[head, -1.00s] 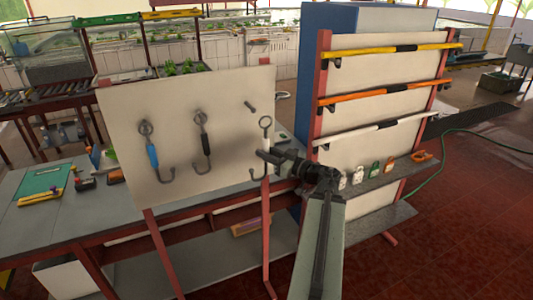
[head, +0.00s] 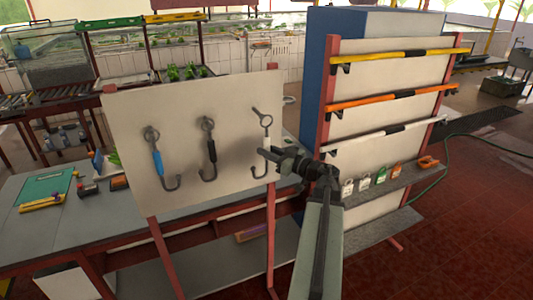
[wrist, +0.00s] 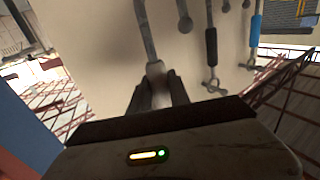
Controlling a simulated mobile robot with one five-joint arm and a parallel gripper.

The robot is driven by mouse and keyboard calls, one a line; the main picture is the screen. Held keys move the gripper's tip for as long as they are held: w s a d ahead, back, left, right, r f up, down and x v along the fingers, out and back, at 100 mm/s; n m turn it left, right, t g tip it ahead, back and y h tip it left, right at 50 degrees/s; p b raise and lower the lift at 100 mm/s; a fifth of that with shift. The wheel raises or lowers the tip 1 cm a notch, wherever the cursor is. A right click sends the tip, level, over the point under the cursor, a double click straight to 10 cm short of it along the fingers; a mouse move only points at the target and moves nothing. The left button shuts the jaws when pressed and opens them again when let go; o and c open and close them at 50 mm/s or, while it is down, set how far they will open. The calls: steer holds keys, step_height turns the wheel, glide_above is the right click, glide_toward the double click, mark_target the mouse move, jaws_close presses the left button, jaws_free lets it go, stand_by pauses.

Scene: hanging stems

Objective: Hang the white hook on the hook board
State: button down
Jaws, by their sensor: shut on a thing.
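The white hook (head: 267,142) hangs upright from my gripper (head: 264,153), in front of the right side of the pale hook board (head: 232,165). My gripper is shut on its white stem. Its top ring is beside the end of the bare peg (head: 256,110); they overlap in the head view, and I cannot tell whether the peg is through the ring. In the wrist view the jaws (wrist: 156,88) close around the stem; the ring is hidden there. The black hook (head: 209,150) and the blue hook (head: 157,163) hang on the board to the left.
A rack (head: 385,146) with yellow, orange and white bars stands to the right of the board, near my arm. Its shelf holds several small tags (head: 380,175). A grey table (head: 40,228) with tools stands behind the board at left. Red floor is open at right.

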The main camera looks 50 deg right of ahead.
steer(key=shift+w, duration=0.2)
steer(key=shift+w, duration=0.1)
steer(key=shift+w+d, duration=0.35)
steer(key=shift+w, duration=0.3)
stand_by(0.7)
steer(key=shift+w+d, duration=0.3)
steer(key=shift+w, duration=0.5)
steer(key=shift+w+d, duration=0.35)
steer(key=shift+w, duration=0.4)
steer(key=shift+w+d, duration=0.3)
steer(key=shift+w, duration=0.5)
stand_by(1.4)
steer(key=shift+w+f+b, duration=0.1)
steer(key=shift+f+b, duration=0.3)
steer(key=shift+f, duration=0.05)
stand_by(0.6)
steer(key=c, duration=1.1)
jaws_free()
steer(key=shift+c, duration=0.2)
